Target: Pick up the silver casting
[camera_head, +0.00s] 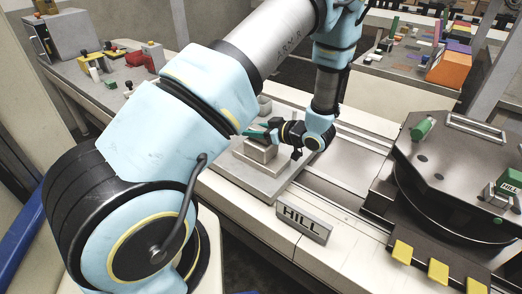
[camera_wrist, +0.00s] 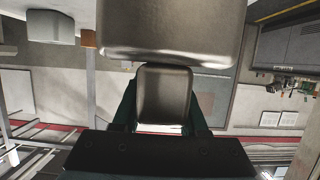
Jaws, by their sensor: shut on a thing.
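The silver casting (camera_head: 260,153) is a grey metal block seen near the middle of the head view, on a flat metal plate (camera_head: 250,182) of the conveyor. My gripper (camera_head: 256,134) is at its upper part, with the arm reaching over from the left. In the wrist view, the dark green fingers of my gripper (camera_wrist: 165,112) are shut on a narrow block of the casting (camera_wrist: 165,92), one on each side. A wider part of the casting lies beyond it at the top of that view. Whether the casting touches the plate is hard to tell.
A HILL sign (camera_head: 304,224) stands on the conveyor's front edge. A large dark turntable fixture (camera_head: 458,165) with yellow tabs is at right. A side bench (camera_head: 103,92) with small parts is at the back left, a cluttered table (camera_head: 405,62) at the back right.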

